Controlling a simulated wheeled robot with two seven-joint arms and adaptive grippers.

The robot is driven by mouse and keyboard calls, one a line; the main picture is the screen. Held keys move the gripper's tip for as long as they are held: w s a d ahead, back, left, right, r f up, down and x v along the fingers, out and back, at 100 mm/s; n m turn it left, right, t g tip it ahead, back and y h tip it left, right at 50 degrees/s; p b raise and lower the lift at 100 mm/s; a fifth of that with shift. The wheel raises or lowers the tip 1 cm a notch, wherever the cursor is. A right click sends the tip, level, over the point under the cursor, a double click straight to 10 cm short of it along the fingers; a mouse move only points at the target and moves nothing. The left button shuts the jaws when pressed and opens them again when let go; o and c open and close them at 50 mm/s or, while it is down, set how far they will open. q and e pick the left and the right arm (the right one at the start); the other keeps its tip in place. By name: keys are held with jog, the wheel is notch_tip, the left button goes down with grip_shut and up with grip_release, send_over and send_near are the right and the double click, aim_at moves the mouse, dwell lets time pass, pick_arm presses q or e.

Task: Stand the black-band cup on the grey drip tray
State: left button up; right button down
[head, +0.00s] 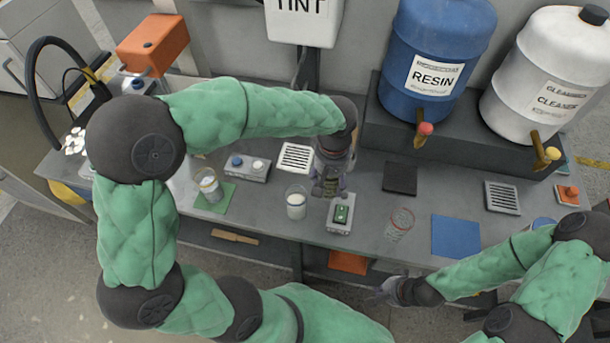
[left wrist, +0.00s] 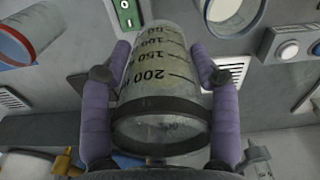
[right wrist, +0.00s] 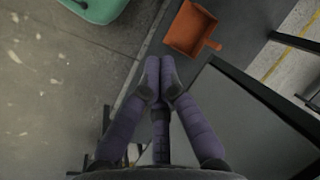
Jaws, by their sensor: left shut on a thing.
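The black-band cup (left wrist: 165,85) is clear with black volume marks; its dark band is nearest the camera in the left wrist view. My left gripper (head: 328,188) is shut on it, one purple finger on each side, in front of the tint dispenser's column in the head view. There the gripper and arm largely hide the cup. The grey drip tray (head: 502,198), a slotted plate, lies bare on the bench at the right, well right of my left gripper. My right gripper (head: 385,292) is shut and empty off the bench's front edge; its fingertips meet in the right wrist view (right wrist: 156,75).
A cup with white contents (head: 296,204) and a green-switch box (head: 341,214) stand close to my left gripper. A red-rimmed cup (head: 399,224), black tray (head: 400,179) and blue mat (head: 456,236) lie rightward. Taps (head: 546,157) overhang the bench's back. A whiter slotted tray (head: 295,158) is at left.

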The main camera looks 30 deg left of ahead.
pick_arm(q)
jog(key=w+a+f, duration=0.1)
jog(key=a+f, duration=0.1)
jog(key=a, duration=0.1)
jog(key=w+a+f+b, duration=0.1)
jog(key=a+f, duration=0.2)
jog(key=w+a+f+b, duration=0.1)
jog(key=w+a+f, duration=0.1)
jog(key=a+f, duration=0.1)
jog(key=shift+a+f, duration=0.15)
jog(key=shift+a, duration=0.3)
jog(key=shift+a+f+b, duration=0.1)
jog(key=shift+f+b, duration=0.5)
jog(key=shift+f, duration=1)
jog(key=shift+f, duration=0.1)
jog(key=o, duration=1.3)
jog(key=shift+c, duration=0.2)
